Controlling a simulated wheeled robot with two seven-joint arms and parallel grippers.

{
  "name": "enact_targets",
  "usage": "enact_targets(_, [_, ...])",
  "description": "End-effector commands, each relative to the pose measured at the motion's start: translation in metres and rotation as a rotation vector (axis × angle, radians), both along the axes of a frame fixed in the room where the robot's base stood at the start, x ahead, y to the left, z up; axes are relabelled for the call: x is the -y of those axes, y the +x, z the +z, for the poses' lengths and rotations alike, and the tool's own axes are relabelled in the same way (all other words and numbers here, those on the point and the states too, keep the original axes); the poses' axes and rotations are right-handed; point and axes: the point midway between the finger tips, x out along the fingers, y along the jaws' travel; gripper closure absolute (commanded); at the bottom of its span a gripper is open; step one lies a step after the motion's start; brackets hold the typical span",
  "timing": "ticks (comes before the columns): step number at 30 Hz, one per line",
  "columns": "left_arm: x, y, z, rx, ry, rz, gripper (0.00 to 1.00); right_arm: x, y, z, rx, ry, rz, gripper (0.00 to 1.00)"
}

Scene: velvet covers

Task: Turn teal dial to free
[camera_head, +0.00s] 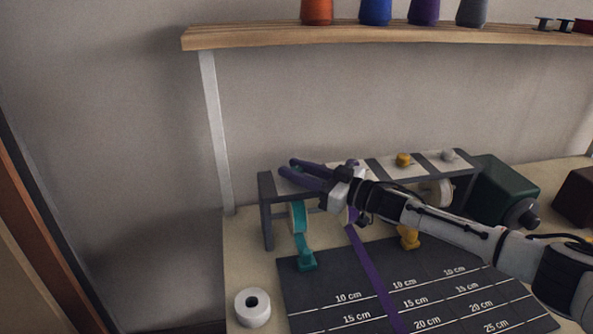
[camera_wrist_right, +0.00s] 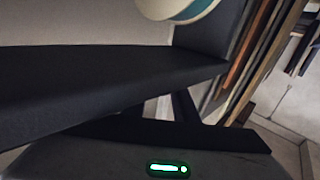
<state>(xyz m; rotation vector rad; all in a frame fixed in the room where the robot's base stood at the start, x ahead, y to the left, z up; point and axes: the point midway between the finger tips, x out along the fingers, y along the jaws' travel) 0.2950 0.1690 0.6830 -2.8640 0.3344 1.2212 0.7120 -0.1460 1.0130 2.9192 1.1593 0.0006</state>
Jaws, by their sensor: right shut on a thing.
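A grey rack stands at the back of the table, with a row of dials along its top. My right gripper (camera_head: 302,176) reaches over the rack's left end, where the teal ribbon (camera_head: 299,217) hangs. Its jaws are shut on what I take to be the teal dial; gripper and wrist hide that dial in the head view. The teal ribbon ends in a teal clip (camera_head: 306,262) at the mat's back edge. In the right wrist view, part of the white and teal spool (camera_wrist_right: 190,10) shows at the top. The dial's setting cannot be read. My left gripper is out of view.
A purple ribbon (camera_head: 373,276) runs forward across the dark measuring mat (camera_head: 310,285). A yellow dial (camera_head: 403,160) and a white dial (camera_head: 448,155) sit farther right on the rack. A white roll (camera_head: 252,307) lies front left. A shelf (camera_head: 400,36) with thread spools hangs above.

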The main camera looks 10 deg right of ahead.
Motion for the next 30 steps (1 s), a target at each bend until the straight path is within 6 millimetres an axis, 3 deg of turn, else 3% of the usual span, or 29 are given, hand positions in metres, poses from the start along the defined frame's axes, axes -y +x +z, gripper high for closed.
enact_targets(18, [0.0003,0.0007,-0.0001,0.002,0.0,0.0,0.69,0.001,0.0007,-0.0009,-0.003,0.0,0.034,0.96])
enact_targets(19, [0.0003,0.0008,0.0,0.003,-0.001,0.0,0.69,0.0009,0.0008,-0.0009,-0.003,0.0,0.034,0.7])
enact_targets(22, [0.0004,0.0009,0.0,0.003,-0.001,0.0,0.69,0.0007,0.0006,-0.0008,-0.003,0.0,0.034,0.55])
enact_targets(30, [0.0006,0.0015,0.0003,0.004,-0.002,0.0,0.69,0.0002,0.0001,-0.0006,-0.001,0.0,0.036,0.55])
